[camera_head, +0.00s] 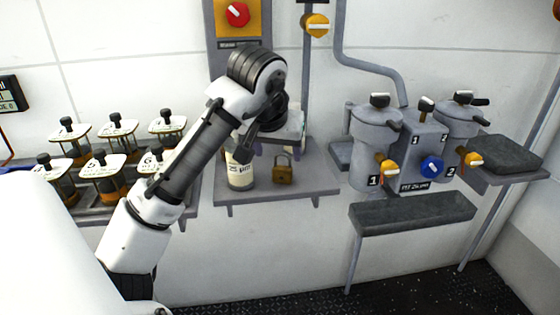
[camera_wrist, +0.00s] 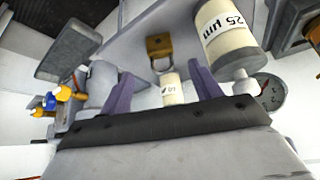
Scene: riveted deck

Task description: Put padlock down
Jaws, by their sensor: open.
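The brass padlock (camera_head: 283,172) stands on the grey wall shelf (camera_head: 313,186), shackle up, right of the white canister marked 25 µm (camera_head: 240,175). In the wrist view, which looks inverted, the padlock (camera_wrist: 159,45) lies beyond my fingertips and does not touch them. My gripper (camera_wrist: 163,78) is open, its two purple-grey fingers apart, with no object gripped. A small pale labelled cylinder (camera_wrist: 171,90) shows between the fingers, nearer than the padlock. In the head view my gripper (camera_head: 245,148) is above the shelf's left part, partly hidden by my wrist.
Several labelled jars (camera_head: 103,170) stand on a rack at the left. Two grey filter housings (camera_head: 375,135) with yellow and blue valve knobs are at the right, above an empty grey bench (camera_head: 412,212). The shelf right of the padlock is bare.

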